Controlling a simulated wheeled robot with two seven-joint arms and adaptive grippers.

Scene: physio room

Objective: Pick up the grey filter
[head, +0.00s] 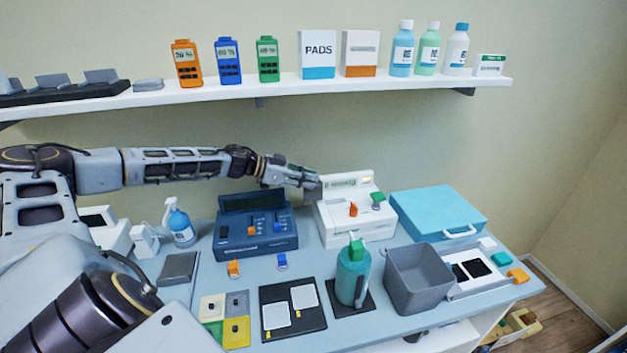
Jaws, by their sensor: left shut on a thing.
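My left gripper (300,181) reaches in from the left, at the back left corner of the white device (353,220). It is shut on a small grey piece, which I take for the grey filter (314,189). The piece is at the device's back left edge, and the fingers hide part of it. I cannot tell whether it is still seated in the device or free of it. My right gripper is not in view.
A dark blue device (255,232) stands left of the white one, a teal case (437,210) right of it. A teal bottle (352,276) and a grey bin (418,283) stand in front. A shelf (290,87) with boxes and bottles runs above the arm.

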